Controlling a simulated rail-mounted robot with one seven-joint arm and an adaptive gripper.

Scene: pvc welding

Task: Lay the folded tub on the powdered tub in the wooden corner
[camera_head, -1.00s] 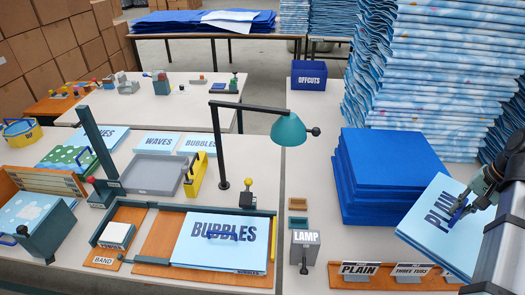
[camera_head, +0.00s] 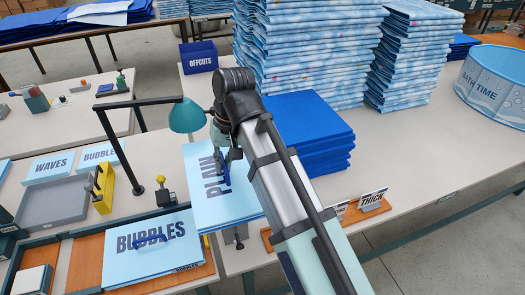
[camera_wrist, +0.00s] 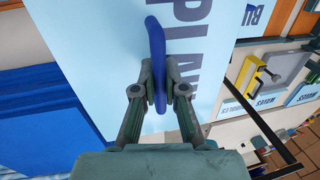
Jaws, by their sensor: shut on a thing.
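My gripper (camera_head: 222,160) is shut on the blue handle (camera_wrist: 157,45) of the light blue folded tub marked PLAIN (camera_head: 235,203). The wrist view shows both fingers (camera_wrist: 160,85) around that handle. The PLAIN tub hangs flat-sided and looks tilted, between the blue stack and the BUBBLES tub. The light blue BUBBLES tub (camera_head: 125,270), with its own blue handle, lies flat in the wooden corner (camera_head: 85,265) at lower left, and its edge shows in the wrist view (camera_wrist: 250,15). I cannot make out powder on it.
A teal lamp (camera_head: 187,116) on a black arm stands close behind the PLAIN tub. A dark blue stack (camera_head: 315,125) is right of it. A grey tray (camera_head: 50,204) and a yellow clamp (camera_head: 104,190) stand behind the wooden corner. Small signs (camera_head: 372,198) line the right table's front.

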